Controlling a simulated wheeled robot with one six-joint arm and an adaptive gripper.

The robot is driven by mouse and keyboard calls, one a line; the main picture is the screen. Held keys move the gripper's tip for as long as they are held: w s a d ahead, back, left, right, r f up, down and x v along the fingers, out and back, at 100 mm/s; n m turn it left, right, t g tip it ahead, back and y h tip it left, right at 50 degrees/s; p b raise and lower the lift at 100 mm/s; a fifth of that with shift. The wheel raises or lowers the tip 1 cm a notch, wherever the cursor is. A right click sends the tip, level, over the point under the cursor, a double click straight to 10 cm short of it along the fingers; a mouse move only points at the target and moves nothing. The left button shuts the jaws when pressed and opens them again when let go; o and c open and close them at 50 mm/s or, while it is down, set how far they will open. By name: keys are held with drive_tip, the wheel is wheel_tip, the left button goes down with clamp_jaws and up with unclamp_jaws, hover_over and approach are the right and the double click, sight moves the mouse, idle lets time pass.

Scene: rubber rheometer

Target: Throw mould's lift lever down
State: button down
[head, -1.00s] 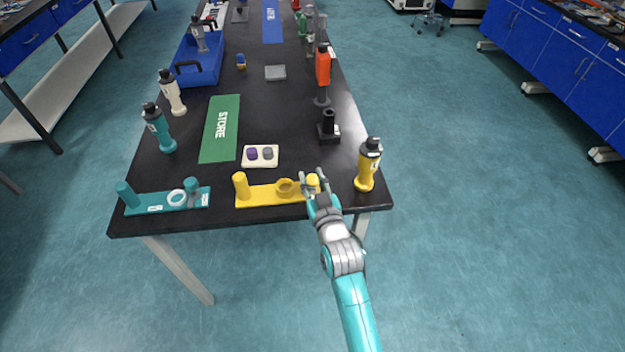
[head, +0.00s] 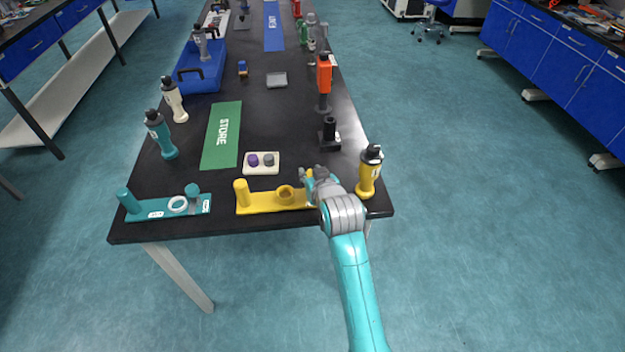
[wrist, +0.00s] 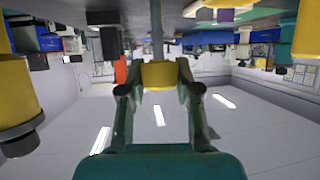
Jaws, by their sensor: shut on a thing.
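The yellow fixture (head: 262,203) lies along the table's front edge, with a tall post at its left end and a ring in its middle. In the wrist view, which is upside down, my gripper (wrist: 159,88) is shut on a yellow knob (wrist: 158,74), with one finger on each side. A grey rod (wrist: 157,32) runs from the knob toward the table. I take this knob as the lever's end; its tilt cannot be told.
A yellow bottle-shaped tool (head: 369,172) stands close to the right of my gripper. A black stand (head: 329,134) is behind it. A white pad (head: 261,163) with two small plugs lies behind the fixture. A teal fixture (head: 160,208) is to the left. The floor at right is clear.

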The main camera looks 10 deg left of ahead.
drive_tip(key=w+g, duration=0.1)
drive_tip(key=w+g+h, duration=0.1)
drive_tip(key=g, duration=0.1)
drive_tip(key=shift+w+a+f+g, duration=0.1)
drive_tip(key=shift+w+a+g, duration=0.2)
drive_tip(key=shift+w+a, duration=0.1)
drive_tip(key=shift+w+a+f+g+h, duration=0.25)
drive_tip(key=shift+w+f+g+h, duration=0.15)
drive_tip(key=shift+w+f+g, duration=0.4)
drive_tip(key=shift+w, duration=0.1)
drive_tip(key=c, duration=0.8)
unclamp_jaws()
drive_tip(key=shift+w, duration=0.1)
drive_tip(key=shift+o, duration=0.2)
drive_tip(key=shift+r, duration=0.1)
drive_tip(key=shift+r, duration=0.15)
drive_tip(key=v, duration=1.1)
drive_tip(key=shift+s+r, duration=0.2)
drive_tip(key=shift+r, duration=0.05)
